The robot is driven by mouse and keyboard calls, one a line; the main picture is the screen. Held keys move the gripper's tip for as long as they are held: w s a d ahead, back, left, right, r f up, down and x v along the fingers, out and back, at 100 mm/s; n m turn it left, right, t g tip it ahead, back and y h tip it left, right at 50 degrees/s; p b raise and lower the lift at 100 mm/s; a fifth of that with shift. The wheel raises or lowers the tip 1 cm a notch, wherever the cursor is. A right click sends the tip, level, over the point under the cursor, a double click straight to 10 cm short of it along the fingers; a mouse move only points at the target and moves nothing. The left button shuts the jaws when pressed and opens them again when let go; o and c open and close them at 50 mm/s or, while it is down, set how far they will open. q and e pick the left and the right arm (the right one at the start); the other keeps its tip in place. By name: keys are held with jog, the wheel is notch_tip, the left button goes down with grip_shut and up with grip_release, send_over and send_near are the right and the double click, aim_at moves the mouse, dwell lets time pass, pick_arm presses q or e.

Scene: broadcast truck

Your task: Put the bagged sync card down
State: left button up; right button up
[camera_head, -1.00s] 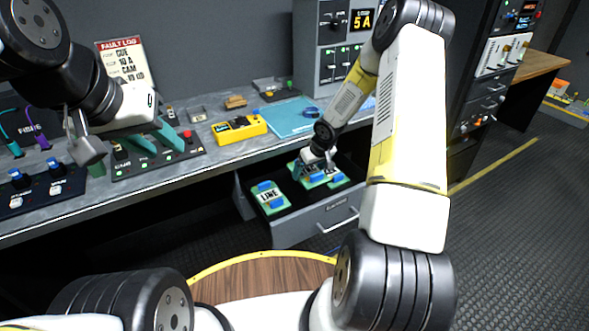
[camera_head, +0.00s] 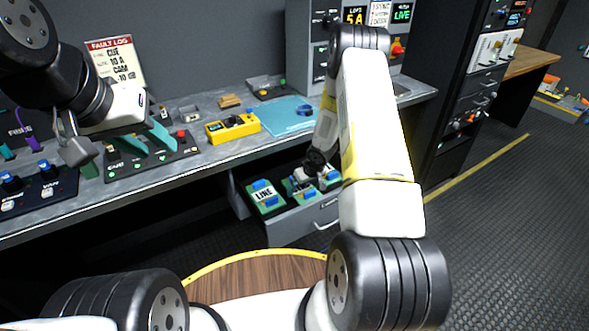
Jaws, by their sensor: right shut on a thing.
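My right gripper (camera_head: 303,178) reaches down into the open drawer (camera_head: 292,220) under the bench. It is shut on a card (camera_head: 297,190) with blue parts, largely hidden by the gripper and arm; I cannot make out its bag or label. The card is inside the drawer, low over its floor or touching it; I cannot tell which. A green card marked LINE (camera_head: 264,197) lies to its left, and another card with blue parts (camera_head: 328,177) shows to its right. My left gripper (camera_head: 78,148) hangs over the left of the bench; its finger state is unclear.
A yellow device (camera_head: 232,128) and a blue mat (camera_head: 288,115) lie on the bench above the drawer. A button panel (camera_head: 150,158) stands near my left gripper. A dark equipment rack (camera_head: 455,110) stands right of the bench. Floor at the right is clear.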

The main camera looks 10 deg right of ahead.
jog(key=o, duration=1.3)
jog(key=shift+c, duration=0.2)
jog(key=s+d+r+m+h, duration=0.1)
jog(key=s+r, duration=0.3)
jog(key=r, duration=0.8)
jog(key=s+d+r+t+h, duration=0.1)
jog(key=s+r, duration=0.4)
jog(key=r, duration=0.6)
jog(key=s+r+m, duration=0.1)
jog(key=s+r, duration=0.3)
jog(key=r, duration=0.8)
jog(key=s+a+r+y, duration=0.1)
jog(key=s+a+r, duration=0.1)
jog(key=s, duration=0.4)
jog(key=s+a+r+m, duration=0.1)
jog(key=s+a+r, duration=0.1)
jog(key=s+r, duration=0.3)
jog(key=s+a+r+y, duration=0.1)
jog(key=s+a+r, duration=0.2)
jog(key=s, duration=0.5)
jog(key=shift+s+r+t+y, duration=0.3)
jog(key=shift+r+t, duration=0.1)
jog(key=shift+r, duration=0.05)
